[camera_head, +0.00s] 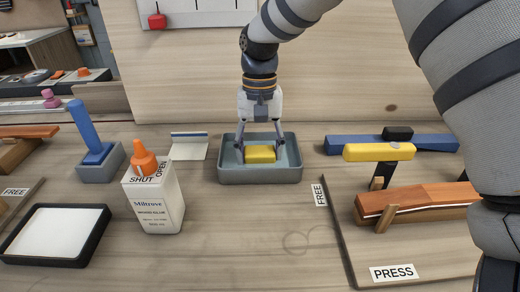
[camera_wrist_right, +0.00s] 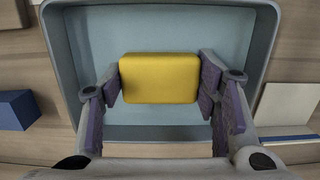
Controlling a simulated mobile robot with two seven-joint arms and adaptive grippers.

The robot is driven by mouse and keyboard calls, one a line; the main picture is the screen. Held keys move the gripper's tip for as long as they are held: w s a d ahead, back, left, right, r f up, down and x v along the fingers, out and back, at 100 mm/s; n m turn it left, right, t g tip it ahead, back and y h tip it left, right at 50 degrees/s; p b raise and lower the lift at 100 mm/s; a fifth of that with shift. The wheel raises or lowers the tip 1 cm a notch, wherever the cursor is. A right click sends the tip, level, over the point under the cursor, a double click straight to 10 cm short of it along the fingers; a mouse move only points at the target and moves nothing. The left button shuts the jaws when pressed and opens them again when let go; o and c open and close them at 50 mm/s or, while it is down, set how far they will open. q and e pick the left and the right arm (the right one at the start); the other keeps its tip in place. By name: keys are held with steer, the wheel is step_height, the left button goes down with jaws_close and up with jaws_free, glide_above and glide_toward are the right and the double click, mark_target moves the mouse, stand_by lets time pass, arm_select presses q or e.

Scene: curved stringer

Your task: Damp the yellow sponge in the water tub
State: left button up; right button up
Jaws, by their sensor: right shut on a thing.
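The yellow sponge (camera_head: 260,154) is in the grey-blue water tub (camera_head: 260,175), low inside its walls. My right gripper (camera_head: 261,148) reaches down into the tub from above and is shut on the sponge, one finger on each side. The right wrist view shows the sponge (camera_wrist_right: 160,78) between the fingers (camera_wrist_right: 160,85), with the tub (camera_wrist_right: 95,120) around it. I cannot tell whether the sponge touches the tub's floor, and no water surface stands out. My left gripper is not in view.
A white glue bottle (camera_head: 155,200) with an orange cap stands left of the tub. A black-rimmed tray (camera_head: 100,245) lies at the front left. A blue-handled tool (camera_head: 88,135) stands behind it. A board with a yellow-handled clamp (camera_head: 380,152) and an orange-brown piece (camera_head: 420,200) is at right.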

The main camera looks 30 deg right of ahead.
mark_target(260, 150)
steer(key=shift+f, duration=0.15)
step_height(260, 150, up, 6)
steer(key=shift+f+p, duration=0.1)
steer(key=shift+p, duration=0.5)
steer(key=shift+r, duration=0.75)
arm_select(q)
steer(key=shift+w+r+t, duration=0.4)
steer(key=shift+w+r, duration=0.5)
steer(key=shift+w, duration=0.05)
arm_select(e)
steer(key=shift+f, duration=0.1)
